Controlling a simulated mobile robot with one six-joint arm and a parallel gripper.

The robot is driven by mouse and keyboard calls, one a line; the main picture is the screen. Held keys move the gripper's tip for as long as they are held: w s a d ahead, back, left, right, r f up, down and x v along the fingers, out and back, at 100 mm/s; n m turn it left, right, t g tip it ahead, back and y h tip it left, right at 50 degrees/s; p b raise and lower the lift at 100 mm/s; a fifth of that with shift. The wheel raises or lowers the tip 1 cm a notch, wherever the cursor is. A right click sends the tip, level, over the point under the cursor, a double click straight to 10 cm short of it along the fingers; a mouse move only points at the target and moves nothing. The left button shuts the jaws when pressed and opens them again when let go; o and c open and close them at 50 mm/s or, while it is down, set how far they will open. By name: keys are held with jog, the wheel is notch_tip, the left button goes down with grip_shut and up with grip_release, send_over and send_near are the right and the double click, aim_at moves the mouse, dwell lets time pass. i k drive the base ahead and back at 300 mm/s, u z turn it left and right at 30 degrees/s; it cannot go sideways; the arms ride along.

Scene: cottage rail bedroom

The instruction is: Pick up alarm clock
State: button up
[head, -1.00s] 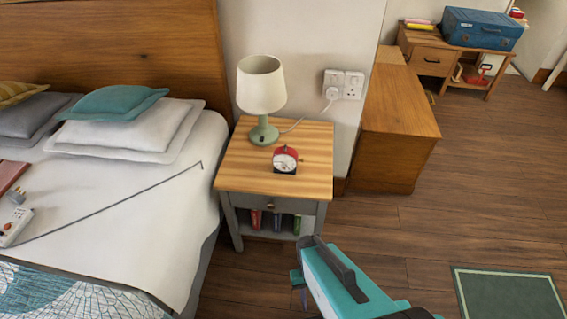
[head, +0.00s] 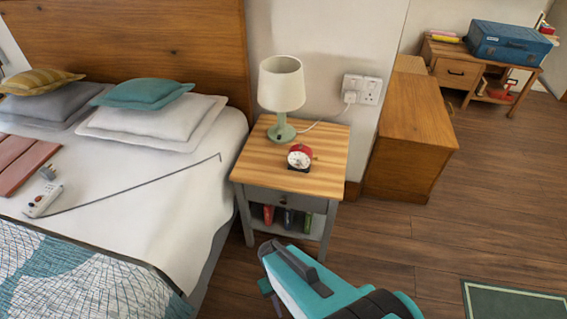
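A red alarm clock (head: 300,156) with a round white face stands on the wooden top of the nightstand (head: 262,174), right of its middle. My gripper (head: 266,268) is at the lower middle of the head view, in front of the nightstand and lower in the picture than the clock. It is apart from the clock. Its dark finger parts show at the end of my teal and white arm, but the gap between the fingertips cannot be made out.
A lamp (head: 281,90) with a cream shade and green base stands behind the clock, its cord running to a wall socket (head: 361,90). A wooden cabinet (head: 410,130) stands right. Floor at right is open.

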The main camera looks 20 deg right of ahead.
aim_at(306, 155)
jog(key=z, duration=0.3)
jog(key=k, duration=0.2)
jog(key=u, duration=2.75)
jog(key=k, duration=0.85)
jog(key=z, duration=0.25)
